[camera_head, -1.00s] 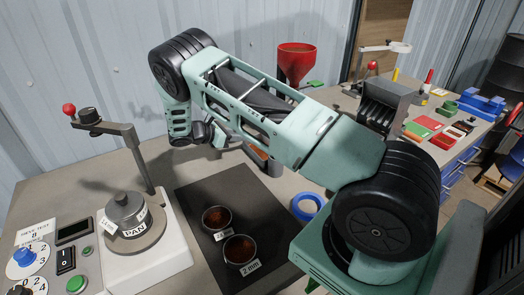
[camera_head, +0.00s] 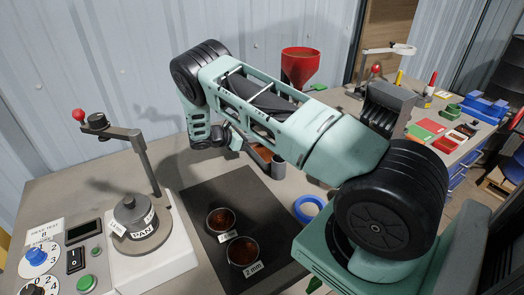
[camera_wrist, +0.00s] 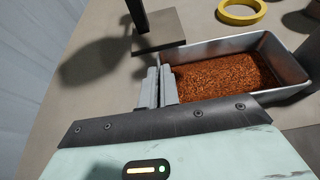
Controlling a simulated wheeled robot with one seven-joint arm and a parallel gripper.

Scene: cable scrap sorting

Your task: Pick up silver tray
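The silver tray (camera_wrist: 230,42) is a rectangular metal pan holding reddish-brown granules. In the head view the tray (camera_head: 278,167) stands on the bench, partly hidden behind my arm. My gripper (camera_wrist: 160,72) is at the tray's left end in the wrist view. Its two grey fingers are close together with a narrow gap, beside or over the left wall. I cannot tell whether they press on it. In the head view my gripper (camera_head: 234,143) is mostly hidden by its own wrist.
A dark mat (camera_head: 210,192) with two round sample dishes lies in front of the tray. A blue ring (camera_head: 310,209) lies to its right. A red funnel (camera_head: 300,66) is behind.

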